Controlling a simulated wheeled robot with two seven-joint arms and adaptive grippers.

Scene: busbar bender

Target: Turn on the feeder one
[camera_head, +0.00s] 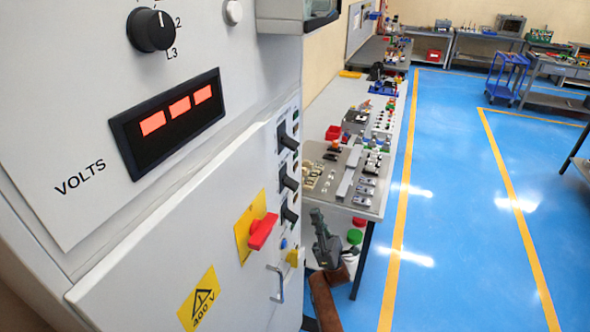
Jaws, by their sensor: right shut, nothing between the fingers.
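A grey electrical cabinet (130,255) fills the left side of the view. Several black switches sit in a column on its narrow panel at the right, with an upper one (288,137), a middle one (288,178) and a lower one (290,214). Their labels are too small to read, so I cannot tell which is feeder one. My right gripper (316,213) is dark grey, shut and empty, pointing up just right of the lower switch. It appears apart from the switches. My left gripper is out of view.
A red rotary handle (262,231) on a yellow plate and a metal door handle (277,284) stick out from the cabinet. A workbench (373,205) with several parts stands behind my right gripper. The blue floor (455,200) to the right is clear.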

